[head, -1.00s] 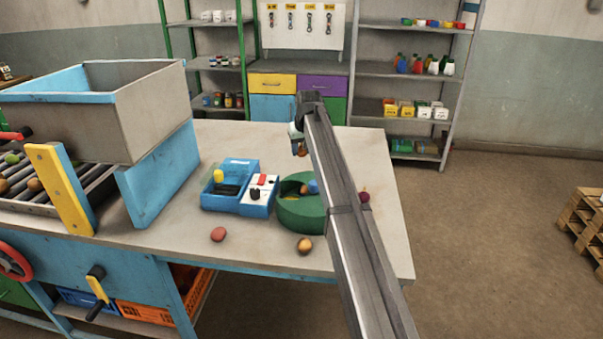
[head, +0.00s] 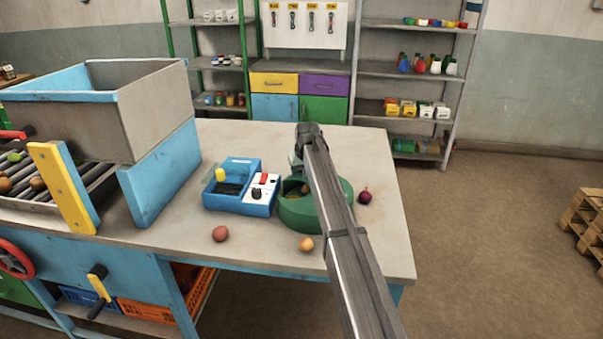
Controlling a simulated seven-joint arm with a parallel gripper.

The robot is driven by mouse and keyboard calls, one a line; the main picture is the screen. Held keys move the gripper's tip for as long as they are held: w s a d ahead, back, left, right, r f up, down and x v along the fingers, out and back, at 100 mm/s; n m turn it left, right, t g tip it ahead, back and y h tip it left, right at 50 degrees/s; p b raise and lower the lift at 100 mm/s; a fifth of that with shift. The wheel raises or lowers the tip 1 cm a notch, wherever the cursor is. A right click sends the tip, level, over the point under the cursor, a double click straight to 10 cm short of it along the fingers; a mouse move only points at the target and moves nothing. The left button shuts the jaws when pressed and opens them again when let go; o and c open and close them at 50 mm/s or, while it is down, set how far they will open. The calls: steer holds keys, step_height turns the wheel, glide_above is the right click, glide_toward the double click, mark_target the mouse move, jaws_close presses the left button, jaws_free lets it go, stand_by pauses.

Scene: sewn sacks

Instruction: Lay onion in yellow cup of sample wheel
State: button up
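The green round sample wheel (head: 299,217) stands on the table, partly hidden behind my arm. Its cups are mostly covered, and I cannot make out the yellow cup clearly. A golden-brown round item (head: 306,244), which looks like an onion, lies on the table in front of the wheel. A dark purple round item (head: 365,197) with a small tip lies to the wheel's right. My gripper (head: 296,163) hangs above the back of the wheel, mostly hidden by my own arm. I cannot tell whether its fingers are open or hold anything.
A blue device with a white panel (head: 262,190) stands directly left of the wheel. A reddish round item (head: 220,234) lies near the front edge. A grey and blue hopper (head: 150,110) over a roller conveyor fills the left. The table's right side is clear.

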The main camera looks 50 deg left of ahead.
steer(key=shift+f, duration=0.1)
steer(key=o, duration=1.1)
steer(key=v, duration=1.1)
steer(key=shift+d, duration=0.1)
steer(key=shift+o, duration=0.6)
steer(key=shift+d+r, duration=0.2)
steer(key=shift+r, duration=0.4)
